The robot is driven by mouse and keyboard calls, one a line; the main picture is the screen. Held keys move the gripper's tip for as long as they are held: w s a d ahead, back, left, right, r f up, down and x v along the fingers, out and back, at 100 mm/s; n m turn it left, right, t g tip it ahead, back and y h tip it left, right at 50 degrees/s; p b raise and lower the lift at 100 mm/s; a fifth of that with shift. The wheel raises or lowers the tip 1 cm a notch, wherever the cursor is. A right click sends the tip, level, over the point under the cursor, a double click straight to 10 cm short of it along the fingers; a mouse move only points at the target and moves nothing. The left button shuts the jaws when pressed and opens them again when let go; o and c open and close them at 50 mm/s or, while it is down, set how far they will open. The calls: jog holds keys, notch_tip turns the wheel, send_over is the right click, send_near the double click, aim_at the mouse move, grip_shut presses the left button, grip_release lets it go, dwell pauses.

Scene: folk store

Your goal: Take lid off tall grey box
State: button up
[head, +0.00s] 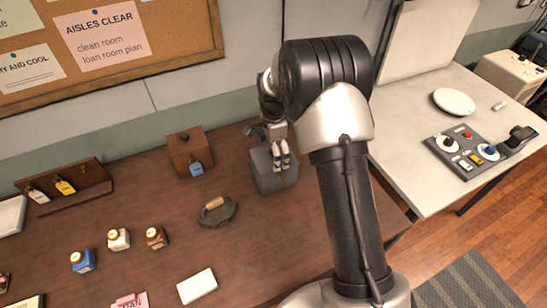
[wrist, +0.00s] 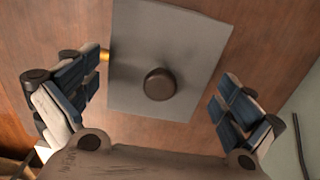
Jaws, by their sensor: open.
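The tall grey box (head: 274,178) stands on the brown table near its right end, below my gripper (head: 281,158). In the wrist view its flat grey lid (wrist: 190,48) is seen from above, with a dark round knob (wrist: 159,84) on it. My gripper is open. One finger is left of the knob and one right of it, both apart from it. The lid appears turned at a slight angle between the fingers. A small brass-coloured piece (wrist: 104,55) shows at the lid's left edge. The height gap between fingertips and knob is hard to tell.
A brown wooden box (head: 187,150) with a blue tag stands left of the grey box. A dark dish (head: 217,212) and several small bottles lie further left. A white table (head: 420,110) with a control panel (head: 466,150) is on the right. The wall is close behind.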

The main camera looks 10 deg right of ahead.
jog(key=shift+r, duration=0.1)
jog(key=c, duration=0.8)
jog(key=shift+s, duration=0.25)
jog(key=c, duration=0.9)
jog(key=shift+c, duration=0.3)
